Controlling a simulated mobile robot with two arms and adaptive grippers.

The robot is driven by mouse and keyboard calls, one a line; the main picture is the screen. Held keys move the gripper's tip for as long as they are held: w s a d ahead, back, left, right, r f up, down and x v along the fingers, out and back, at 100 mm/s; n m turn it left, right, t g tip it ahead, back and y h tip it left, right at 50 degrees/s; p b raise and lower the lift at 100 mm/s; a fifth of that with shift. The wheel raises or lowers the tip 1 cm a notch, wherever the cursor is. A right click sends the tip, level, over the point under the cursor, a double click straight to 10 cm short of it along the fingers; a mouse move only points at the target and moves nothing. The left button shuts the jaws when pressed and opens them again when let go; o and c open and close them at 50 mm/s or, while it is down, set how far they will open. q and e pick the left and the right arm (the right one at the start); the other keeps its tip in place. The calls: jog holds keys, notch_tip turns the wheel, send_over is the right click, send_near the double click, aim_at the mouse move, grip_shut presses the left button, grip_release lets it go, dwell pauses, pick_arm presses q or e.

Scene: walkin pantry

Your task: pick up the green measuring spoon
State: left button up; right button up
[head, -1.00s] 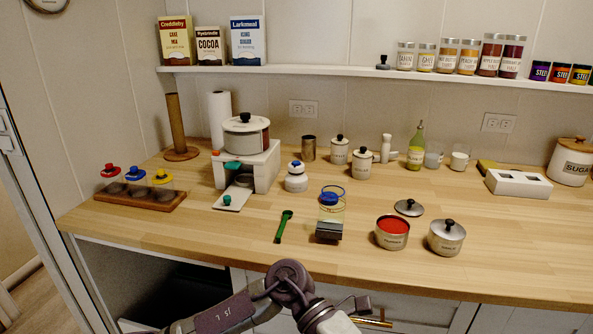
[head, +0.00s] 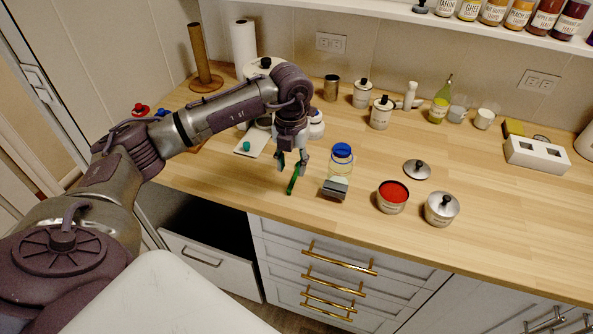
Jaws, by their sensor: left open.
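The green measuring spoon (head: 292,183) lies on the wooden counter near its front edge, left of a blue-lidded jar. My left gripper (head: 290,168) points down just above the spoon's far end, its two fingers apart. The fingers partly hide that end, and I cannot tell whether they touch it. My right gripper is not in view.
Close right of the spoon are a grey block (head: 335,190) and the blue-lidded jar (head: 341,162). The counter's front edge (head: 330,220) is close.

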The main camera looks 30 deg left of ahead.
aim_at(291, 185)
pick_arm(q)
jog(key=shift+f, duration=0.8)
notch_tip(291, 185, down, 5)
jog(key=shift+s+a+r+p, duration=0.1)
jog(key=shift+s+p, duration=0.05)
jog(key=shift+p, duration=1.1)
jog(key=shift+f, duration=0.3)
grip_shut()
